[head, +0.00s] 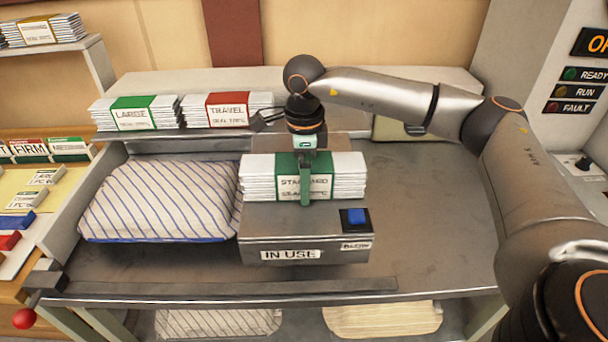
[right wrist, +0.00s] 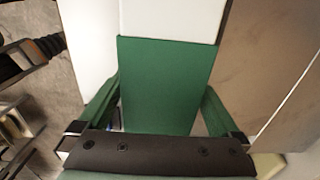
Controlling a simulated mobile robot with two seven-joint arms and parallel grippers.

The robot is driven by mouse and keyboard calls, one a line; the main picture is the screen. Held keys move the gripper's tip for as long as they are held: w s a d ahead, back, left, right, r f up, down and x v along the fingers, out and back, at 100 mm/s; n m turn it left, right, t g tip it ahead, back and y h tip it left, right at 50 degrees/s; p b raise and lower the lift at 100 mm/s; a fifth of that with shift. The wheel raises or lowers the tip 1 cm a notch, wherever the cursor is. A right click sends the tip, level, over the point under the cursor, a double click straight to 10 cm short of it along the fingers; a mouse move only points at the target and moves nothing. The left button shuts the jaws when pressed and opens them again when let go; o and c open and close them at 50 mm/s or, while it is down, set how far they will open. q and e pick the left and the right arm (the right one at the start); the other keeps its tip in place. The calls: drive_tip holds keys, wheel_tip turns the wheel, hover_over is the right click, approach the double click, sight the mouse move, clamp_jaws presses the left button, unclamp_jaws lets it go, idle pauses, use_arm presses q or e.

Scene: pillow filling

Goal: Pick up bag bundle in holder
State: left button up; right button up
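The bag bundle (head: 262,180) is a white stack with a green band lettered in dark print, partly hidden. It sits in the grey holder (head: 262,222) marked IN USE. My right gripper (head: 305,190) points down over the bundle's middle. One green finger lies across the front label. In the right wrist view the fingers (right wrist: 160,110) straddle the green band (right wrist: 168,75), one along each side, very near or touching. Whether they press on it is not clear. My left gripper is out of view.
A blue button (head: 355,217) is on the holder's right side. A striped pillow (head: 160,200) lies left of it. LARGE (head: 135,115) and TRAVEL (head: 228,111) bundles stand on the shelf behind. A red-knobbed lever (head: 24,318) is at front left. The tabletop right of the holder is clear.

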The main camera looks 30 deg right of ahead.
drive_tip(key=shift+r, duration=0.1)
clamp_jaws()
idle(0.5)
